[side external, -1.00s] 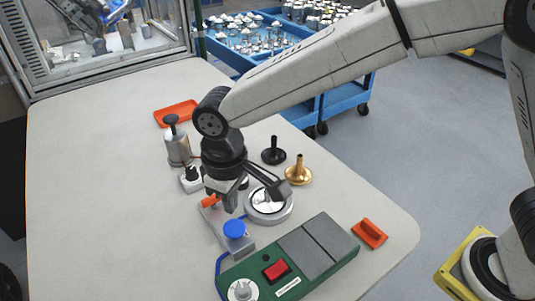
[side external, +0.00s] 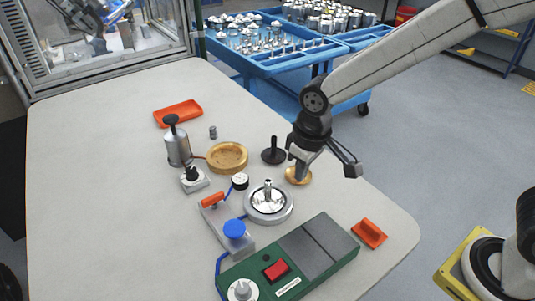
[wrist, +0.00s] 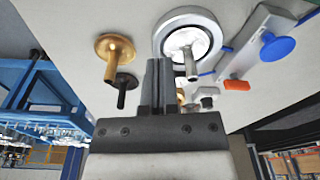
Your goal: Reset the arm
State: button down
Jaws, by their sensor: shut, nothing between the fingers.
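My gripper (side external: 302,171) is shut and empty, its fingers pointing down over the right side of the table. In the side view it hides much of the brass stemmed part (side external: 297,178); in the wrist view that brass part (wrist: 115,48) stands apart from the shut fingers (wrist: 158,62). A round ring fixture (side external: 249,208) holds an upright metal stem (side external: 268,190) in its middle. A black stemmed part (side external: 273,155) stands left of my gripper. The task names no object.
A green control box (side external: 238,270) with a red switch lies in front. A clamp block with a blue knob (side external: 234,229) is beside the ring. The left table is clear.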

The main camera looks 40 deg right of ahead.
jog(key=s+d+m, duration=0.1)
jog(key=s+d, duration=0.1)
jog(key=d, duration=0.2)
jog(key=s+d+f+m+t, duration=0.1)
jog(key=s+d, duration=0.2)
jog(key=d, duration=0.2)
jog(key=s+d+f+m, duration=0.1)
jog(key=s+d, duration=0.1)
jog(key=d, duration=0.2)
jog(key=shift+s+d+f, duration=0.15)
jog(key=shift+s+f, duration=0.1)
jog(key=shift+s, duration=0.05)
jog(key=shift+s+d+f, duration=0.15)
jog(key=shift+s+d, duration=0.25)
jog(key=shift+s, duration=0.05)
jog(key=c, duration=1.3)
grip_release()
